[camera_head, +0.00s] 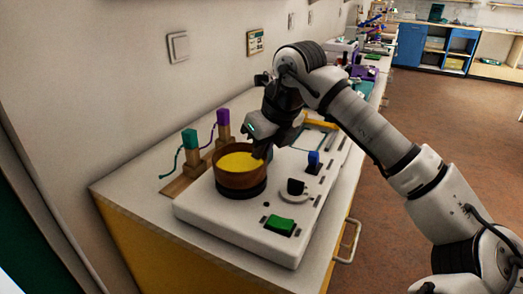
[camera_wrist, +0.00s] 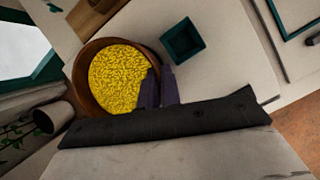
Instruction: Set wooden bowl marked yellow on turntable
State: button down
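The wooden bowl (camera_head: 229,181) is brown with a yellow filling. It sits upright directly over a dark round base (camera_head: 241,191), seemingly the turntable, on the white board; I cannot tell whether they touch. In the wrist view the bowl (camera_wrist: 85,62) is seen from above, full of small yellow beads. My gripper (camera_head: 262,150) is at the bowl's right rim from above. In the wrist view its dark fingers (camera_wrist: 158,88) straddle the rim, one inside and one outside, and look closed on it. The turntable is mostly hidden under the bowl.
The white board (camera_head: 205,213) also carries a green block (camera_head: 280,225), a black cup (camera_head: 296,187) on a saucer and a blue switch-like piece (camera_head: 313,160). Green (camera_head: 189,139) and purple (camera_head: 223,117) posts stand behind the bowl, near the wall.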

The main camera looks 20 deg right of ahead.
jog(key=c, duration=1.5)
grip_release()
jog(key=shift+c, duration=0.2)
jog(key=shift+r+p, duration=2.4)
jog(key=shift+r, duration=1.05)
